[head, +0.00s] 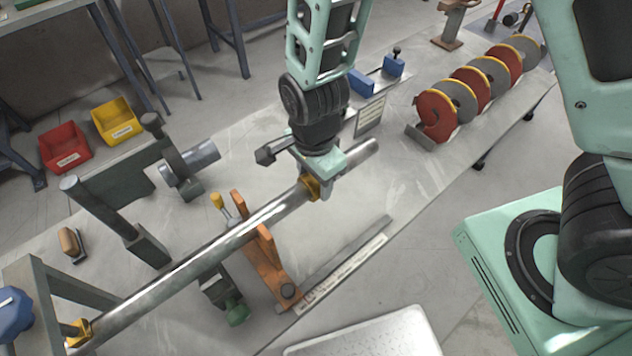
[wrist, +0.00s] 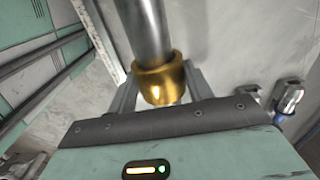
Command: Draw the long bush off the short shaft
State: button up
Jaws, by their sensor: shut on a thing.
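A long brass bush (head: 313,187) sits around a bright steel shaft (head: 235,235), which slants from the lower left to the upper right in the head view. My gripper (head: 322,180) is over the shaft near its upper right end, with its fingers shut on the bush. Some bare shaft shows beyond the gripper. In the wrist view the bush (wrist: 157,80) lies between the fingers (wrist: 160,92), with the shaft (wrist: 142,30) running into it. The bush's far side is hidden. A second brass piece (head: 77,331) is at the shaft's lower left end.
An orange bracket (head: 263,247) stands at the shaft's middle, near a yellow-handled lever (head: 219,203) and a green knob (head: 237,314). A grey post (head: 110,215) stands left. Red and grey auger flights (head: 470,85) and a blue-block fixture (head: 376,75) lie farther back.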

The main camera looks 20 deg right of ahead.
jog(key=shift+r, duration=0.1)
dwell(0.6)
jog(key=w+d, duration=0.4)
jog(key=d, duration=0.5)
jog(key=w+d+b, duration=0.1)
jog(key=w+d, duration=0.3)
jog(key=d, duration=0.6)
jog(key=shift+d+b, duration=0.2)
jog(key=shift+b, duration=0.1)
dwell(2.6)
